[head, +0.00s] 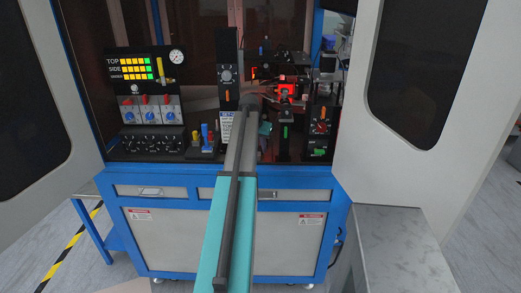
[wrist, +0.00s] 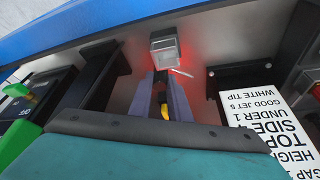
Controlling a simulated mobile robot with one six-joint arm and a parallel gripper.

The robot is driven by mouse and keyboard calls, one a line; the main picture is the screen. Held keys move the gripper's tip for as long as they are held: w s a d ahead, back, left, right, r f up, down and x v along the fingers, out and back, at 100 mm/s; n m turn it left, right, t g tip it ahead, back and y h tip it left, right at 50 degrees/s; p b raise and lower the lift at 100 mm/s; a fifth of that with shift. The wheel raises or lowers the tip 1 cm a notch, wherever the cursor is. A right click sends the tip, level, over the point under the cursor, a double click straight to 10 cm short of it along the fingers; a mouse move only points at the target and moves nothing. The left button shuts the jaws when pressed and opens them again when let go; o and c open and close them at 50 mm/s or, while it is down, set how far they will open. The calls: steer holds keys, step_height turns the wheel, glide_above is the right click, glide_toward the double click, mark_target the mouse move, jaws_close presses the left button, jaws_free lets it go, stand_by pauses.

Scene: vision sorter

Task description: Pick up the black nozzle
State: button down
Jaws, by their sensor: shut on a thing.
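In the wrist view my gripper (wrist: 160,82) points away from the camera, its two grey-violet fingers close together. It is shut on a small dark piece (wrist: 160,91), which looks like the black nozzle, mostly hidden between the fingers. A bit of yellow (wrist: 164,111) shows just below it. In the head view my own arm covers the gripper, and I cannot make out the nozzle there.
A clear-fronted block (wrist: 165,48) with red glow stands just beyond the fingertips. A white printed sign (wrist: 262,112) is at right, a black bracket (wrist: 97,72) at left. In the head view, a black stand with blue and yellow pieces (head: 206,146) stands left of my arm.

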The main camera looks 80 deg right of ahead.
step_height(320, 180, up, 10)
steer(key=b, duration=0.2)
stand_by(0.5)
stand_by(0.7)
